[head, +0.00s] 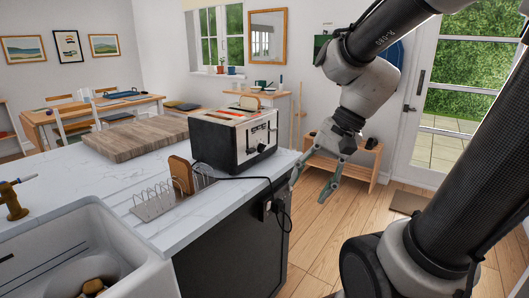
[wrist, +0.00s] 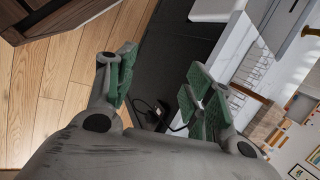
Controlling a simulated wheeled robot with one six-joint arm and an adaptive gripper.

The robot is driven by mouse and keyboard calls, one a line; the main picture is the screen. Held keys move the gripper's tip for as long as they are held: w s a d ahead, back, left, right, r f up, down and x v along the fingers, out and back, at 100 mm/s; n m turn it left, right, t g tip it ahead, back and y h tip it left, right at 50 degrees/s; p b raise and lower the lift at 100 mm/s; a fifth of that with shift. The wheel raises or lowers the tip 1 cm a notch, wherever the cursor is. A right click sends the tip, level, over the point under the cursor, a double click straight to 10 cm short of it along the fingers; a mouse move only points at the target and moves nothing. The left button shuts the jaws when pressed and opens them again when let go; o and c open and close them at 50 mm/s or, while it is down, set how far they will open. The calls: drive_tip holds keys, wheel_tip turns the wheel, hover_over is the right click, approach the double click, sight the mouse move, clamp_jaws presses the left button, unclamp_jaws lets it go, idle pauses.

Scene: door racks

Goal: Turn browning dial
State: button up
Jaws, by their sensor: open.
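The toaster (head: 208,141), black and silver, stands on the white counter near its right end. Its silver front panel (head: 252,140) faces right and carries a dark knob (head: 262,148) and small controls too small to read. My gripper (head: 311,187) hangs to the right of the toaster, beyond the counter edge and lower than the panel. Its green-padded fingers are apart, with nothing between them and touching nothing.
A wire rack (head: 158,202) with a brown slice (head: 181,174) stands before the toaster. A black cord runs to a socket (head: 267,207) on the dark counter side. A wooden board (head: 135,137) lies behind; a sink (head: 85,235) is at front left. Open floor lies right.

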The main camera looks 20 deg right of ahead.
drive_tip(key=w+a+f+m+y, duration=0.1)
drive_tip(key=w+a+m+y, duration=0.3)
drive_tip(key=w+m, duration=0.25)
drive_tip(key=m+t+y, duration=0.1)
drive_tip(key=m+t, duration=1.3)
drive_tip(key=m, duration=1.4)
approach(263, 150)
drive_tip(key=w, duration=0.2)
drive_tip(key=x, duration=0.6)
drive_tip(key=shift+s+a+f, duration=0.1)
drive_tip(key=shift+a, duration=0.3)
drive_tip(key=shift+w+a, duration=0.35)
drive_tip(key=shift+w, duration=0.2)
drive_tip(key=c, duration=0.9)
